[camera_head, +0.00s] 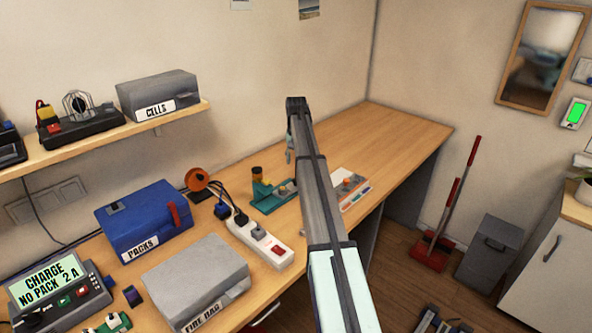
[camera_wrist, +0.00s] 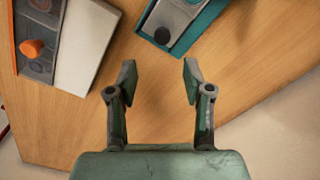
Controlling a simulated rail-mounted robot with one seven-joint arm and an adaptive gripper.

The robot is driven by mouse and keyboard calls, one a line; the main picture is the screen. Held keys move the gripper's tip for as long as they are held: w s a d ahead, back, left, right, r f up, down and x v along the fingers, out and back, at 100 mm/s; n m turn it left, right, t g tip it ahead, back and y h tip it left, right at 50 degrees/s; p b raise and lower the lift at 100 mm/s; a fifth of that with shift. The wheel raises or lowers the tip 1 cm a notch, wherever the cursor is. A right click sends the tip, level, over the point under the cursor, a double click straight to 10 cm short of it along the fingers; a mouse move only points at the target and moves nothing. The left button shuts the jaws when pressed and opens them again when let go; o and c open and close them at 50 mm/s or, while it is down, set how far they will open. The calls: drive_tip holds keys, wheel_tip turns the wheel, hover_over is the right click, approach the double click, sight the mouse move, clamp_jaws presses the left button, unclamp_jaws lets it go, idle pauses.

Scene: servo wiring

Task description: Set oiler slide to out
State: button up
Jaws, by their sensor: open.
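The likely oiler is a teal-based device (camera_head: 270,203) with an amber and dark top, standing on the bench left of my arm in the head view. Its teal base and grey slide-like part (camera_wrist: 172,18) show at the top of the wrist view, cut off by the edge. I cannot read the slide's position. My gripper (camera_wrist: 158,72) is open and empty over bare wood, with the device beyond its fingertips. In the head view my arm covers part of the bench, and the fingers are small and hard to make out.
A panel with an orange knob (camera_wrist: 32,48) lies left of the device in the wrist view. A white power strip (camera_head: 260,241), grey box (camera_head: 195,275) and blue box (camera_head: 145,220) stand on the bench. The bench's far right end (camera_head: 400,130) is clear.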

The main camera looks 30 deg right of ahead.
drive_tip(key=shift+r, duration=1.25)
